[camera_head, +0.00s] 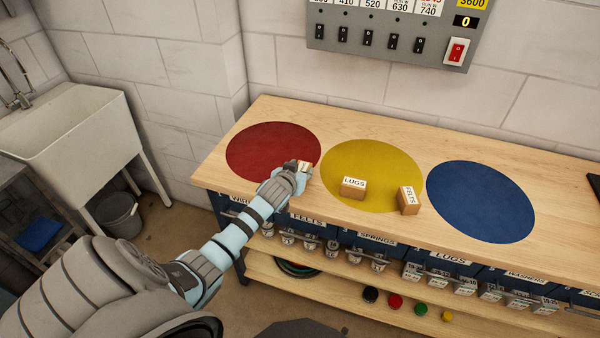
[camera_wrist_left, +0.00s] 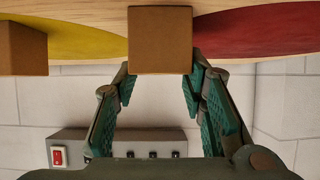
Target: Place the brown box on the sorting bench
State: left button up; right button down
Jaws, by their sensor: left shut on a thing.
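My left gripper (camera_head: 298,174) is shut on a small brown box (camera_head: 304,165), mostly hidden by the gripper in the head view. In the left wrist view the brown box (camera_wrist_left: 160,40) sits at the fingertips, its plain face toward the camera. The box is over the sorting bench (camera_head: 285,108), at the right edge of the red circle (camera_head: 262,150), near the gap before the yellow circle (camera_head: 365,160). I cannot tell whether it touches the bench top. My right gripper is out of view.
A box labelled LUGS (camera_head: 353,188) and one labelled FELTS (camera_head: 409,201) stand on or at the edge of the yellow circle. The blue circle (camera_head: 480,203) is empty. A switch panel (camera_head: 385,35) hangs on the wall behind. Labelled bins line the bench's front below the top.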

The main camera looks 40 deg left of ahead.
pick_arm(q)
jog(key=o, duration=1.2)
jog(key=p+v, duration=0.3)
jog(key=v, duration=0.9)
jog(key=shift+r, duration=0.15)
